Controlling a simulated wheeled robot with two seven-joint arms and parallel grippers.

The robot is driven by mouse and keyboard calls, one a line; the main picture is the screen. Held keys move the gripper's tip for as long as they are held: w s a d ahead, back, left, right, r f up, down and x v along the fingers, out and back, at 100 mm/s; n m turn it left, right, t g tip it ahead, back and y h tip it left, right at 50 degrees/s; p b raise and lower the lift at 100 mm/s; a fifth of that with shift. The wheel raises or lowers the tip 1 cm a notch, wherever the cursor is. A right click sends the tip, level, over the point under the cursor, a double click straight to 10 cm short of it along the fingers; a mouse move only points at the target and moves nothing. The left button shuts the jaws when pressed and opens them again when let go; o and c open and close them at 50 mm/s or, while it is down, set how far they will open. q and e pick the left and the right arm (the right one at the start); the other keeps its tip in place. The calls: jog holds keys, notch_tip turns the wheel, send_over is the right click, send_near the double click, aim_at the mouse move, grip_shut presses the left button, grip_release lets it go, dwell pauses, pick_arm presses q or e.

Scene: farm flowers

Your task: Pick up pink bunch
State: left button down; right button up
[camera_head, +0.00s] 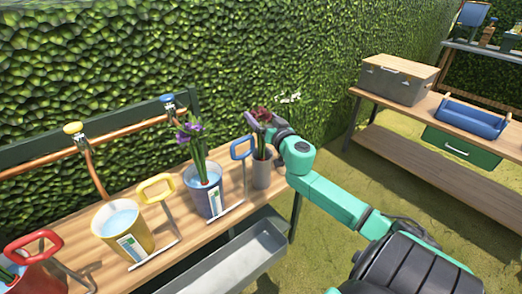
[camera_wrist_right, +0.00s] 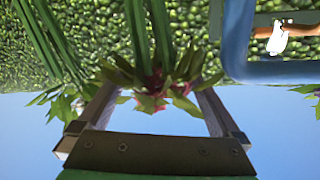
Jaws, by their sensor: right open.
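The pink bunch (camera_head: 262,114), with dark pink-red blooms, stands upright in a grey pot (camera_head: 262,174) on the wooden bench. My right gripper (camera_head: 271,124) is at its blooms, coming from the right, and partly overlaps them in the head view. In the right wrist view, which is upside down, my right gripper (camera_wrist_right: 157,100) is open. The pink blooms (camera_wrist_right: 155,85) and leaves show between its two fingers, with stems running upward in the picture. I cannot tell if the fingers touch the bunch. My left gripper is not in view.
A blue-white bucket (camera_head: 207,197) with purple flowers (camera_head: 192,130) stands left of the grey pot. A yellow bucket (camera_head: 122,230) and red bucket (camera_head: 30,280) stand further left, with coloured handles between. A hedge rises behind the bench. A metal trough (camera_head: 245,262) is in front.

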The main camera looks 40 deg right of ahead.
jog(key=x, duration=0.3)
jog(key=shift+w+d+f, duration=0.1)
jog(key=shift+w+d, duration=0.05)
jog(key=shift+w, duration=0.25)
jog(key=shift+s, duration=0.1)
jog(key=c, duration=0.3)
grip_shut()
notch_tip(320, 180, up, 9)
jog(key=p, duration=0.3)
jog(key=shift+f, duration=0.15)
notch_tip(320, 180, up, 12)
jog(key=p, duration=0.2)
jog(key=shift+f, duration=0.25)
